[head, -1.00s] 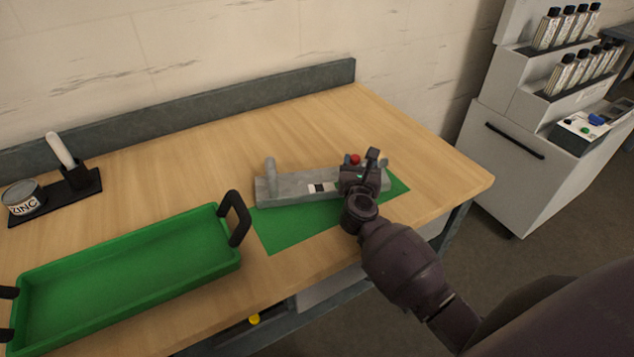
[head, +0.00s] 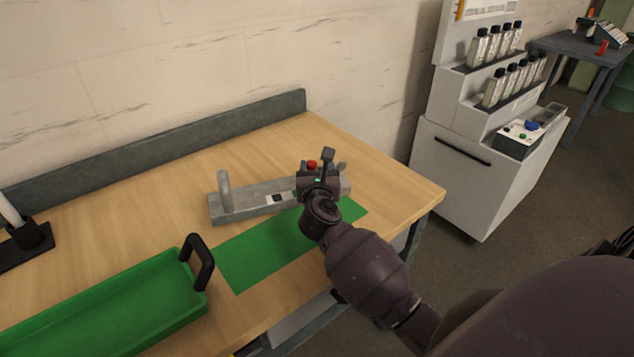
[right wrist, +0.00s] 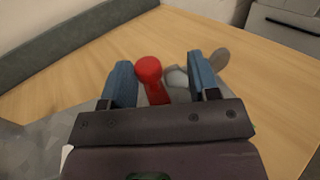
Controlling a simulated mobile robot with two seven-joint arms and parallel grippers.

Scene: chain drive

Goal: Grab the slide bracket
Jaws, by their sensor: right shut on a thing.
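The slide bracket (head: 250,198) is a long grey bar with an upright post at its left end. It is at the back edge of the green mat (head: 262,250) on the workbench. My right gripper (head: 318,178) is at its right end, shut on it, and hides part of that end. In the right wrist view, the blue fingers of my right gripper (right wrist: 162,75) stand on either side of a red knob (right wrist: 149,70) and a grey part of the bracket. Exact finger contact is hidden. My left gripper is not in view.
A green tray (head: 120,300) with black handles is at the front left. A black holder (head: 28,236) stands at the left edge. The bench (head: 390,185) is clear to the right and behind. A grey-white cabinet (head: 455,185) with bottles stands beyond its right end.

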